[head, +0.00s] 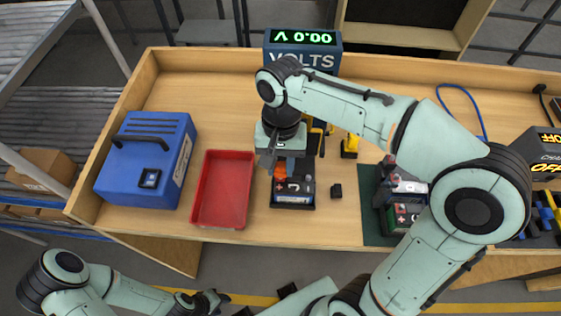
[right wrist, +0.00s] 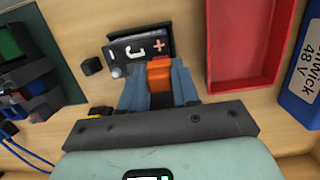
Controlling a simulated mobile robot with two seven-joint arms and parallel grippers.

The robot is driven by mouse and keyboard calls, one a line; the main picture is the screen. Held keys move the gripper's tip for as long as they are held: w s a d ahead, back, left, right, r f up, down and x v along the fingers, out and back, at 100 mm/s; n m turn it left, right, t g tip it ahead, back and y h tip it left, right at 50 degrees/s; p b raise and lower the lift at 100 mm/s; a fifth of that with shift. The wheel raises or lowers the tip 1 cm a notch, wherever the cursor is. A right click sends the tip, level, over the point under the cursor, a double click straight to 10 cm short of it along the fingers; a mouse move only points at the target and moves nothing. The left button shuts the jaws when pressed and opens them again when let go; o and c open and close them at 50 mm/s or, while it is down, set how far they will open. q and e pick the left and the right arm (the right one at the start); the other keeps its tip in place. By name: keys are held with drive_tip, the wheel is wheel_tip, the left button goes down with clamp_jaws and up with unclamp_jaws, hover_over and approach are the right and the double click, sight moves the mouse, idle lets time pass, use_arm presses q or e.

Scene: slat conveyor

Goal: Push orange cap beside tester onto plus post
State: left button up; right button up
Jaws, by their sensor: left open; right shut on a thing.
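The orange cap (head: 280,170) is held between the fingers of my right gripper (head: 278,166); it also shows in the right wrist view (right wrist: 159,76). The cap is at the plus-marked end of a dark battery (head: 293,193), whose printed face shows in the right wrist view (right wrist: 136,48). The plus post is hidden behind the cap and fingers, so I cannot tell whether the cap touches it. A grey post (right wrist: 117,72) shows at the minus end. My left gripper (head: 207,300) is open and empty, low in front of the bench.
A red tray (head: 222,190) lies left of the battery, with a blue box (head: 148,160) further left. A small black block (head: 336,191) sits just right of the battery. A green mat (head: 373,225) bears another device. Yellow pieces (head: 350,146) stand behind.

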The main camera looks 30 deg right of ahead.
use_arm(q)
drive_tip(key=shift+s+f+b, duration=0.55)
drive_tip(key=shift+f+b, duration=0.05)
drive_tip(key=shift+f, duration=0.15)
use_arm(e)
drive_tip(key=shift+f, duration=1.15)
drive_tip(key=o, duration=1.1)
use_arm(q)
drive_tip(key=w+r+p, duration=0.1)
drive_tip(key=r, duration=0.1)
drive_tip(key=w+r+p, duration=0.2)
drive_tip(key=shift+w, duration=0.15)
use_arm(e)
drive_tip(key=r, duration=0.4)
drive_tip(key=w+r, duration=0.1)
drive_tip(key=r, duration=0.3)
drive_tip(key=d+r, duration=0.1)
drive_tip(key=r, duration=0.4)
drive_tip(key=shift+w+r, duration=0.1)
drive_tip(key=shift+w, duration=0.25)
